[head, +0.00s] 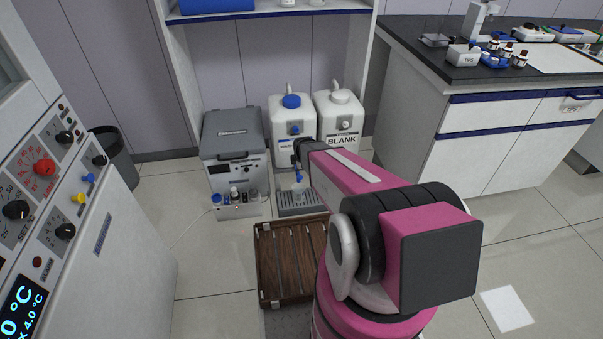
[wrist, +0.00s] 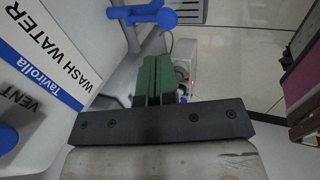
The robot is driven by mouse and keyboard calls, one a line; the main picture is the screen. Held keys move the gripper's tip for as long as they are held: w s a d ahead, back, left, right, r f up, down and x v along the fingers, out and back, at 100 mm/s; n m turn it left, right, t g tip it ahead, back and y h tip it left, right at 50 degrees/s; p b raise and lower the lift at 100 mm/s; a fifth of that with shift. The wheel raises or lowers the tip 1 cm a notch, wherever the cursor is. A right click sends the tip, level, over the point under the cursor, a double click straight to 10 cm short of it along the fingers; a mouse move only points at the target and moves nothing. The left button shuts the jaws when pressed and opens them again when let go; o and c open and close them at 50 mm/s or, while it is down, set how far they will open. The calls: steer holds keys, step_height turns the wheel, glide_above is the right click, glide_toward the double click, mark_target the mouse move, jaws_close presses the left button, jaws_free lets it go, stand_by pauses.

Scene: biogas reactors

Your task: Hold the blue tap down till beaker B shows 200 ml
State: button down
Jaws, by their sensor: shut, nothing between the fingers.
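The white wash water container (head: 291,140) stands on the floor under the shelf. Its label also shows in the wrist view (wrist: 50,65). The blue tap (wrist: 150,14) is at the top of the wrist view, beyond my fingertips; in the head view it is small (head: 299,177). A small clear beaker (head: 298,189) appears below it on the grey drip tray (head: 300,205); its letter and level are too small to read. My gripper (wrist: 153,62) is shut and empty, its green fingers close together near the tap. Contact with the tap cannot be told. In the head view my arm partly hides the gripper.
The white BLANK container (head: 340,125) stands right of the wash water. A grey box (head: 232,140) and a rack of small bottles (head: 237,209) are to the left. A brown wooden crate (head: 264,282) lies in front. A bench (head: 478,85) stands at right; open floor lies before it.

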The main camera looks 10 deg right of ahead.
steer(key=shift+w+v, duration=0.15)
steer(key=shift+v, duration=0.9)
steer(key=shift+w+v, duration=0.15)
steer(key=shift+v, duration=0.9)
steer(key=shift+r, duration=0.2)
steer(key=s+d+r+m+g, duration=0.1)
steer(key=s+r+m+g, duration=0.3)
steer(key=s+r+m, duration=1)
steer(key=s+m, duration=0.3)
steer(key=m, duration=0.1)
steer(key=shift+s+d+r, duration=0.2)
steer(key=shift+d+r, duration=0.15)
steer(key=shift+d, duration=0.05)
steer(key=shift+s, duration=0.1)
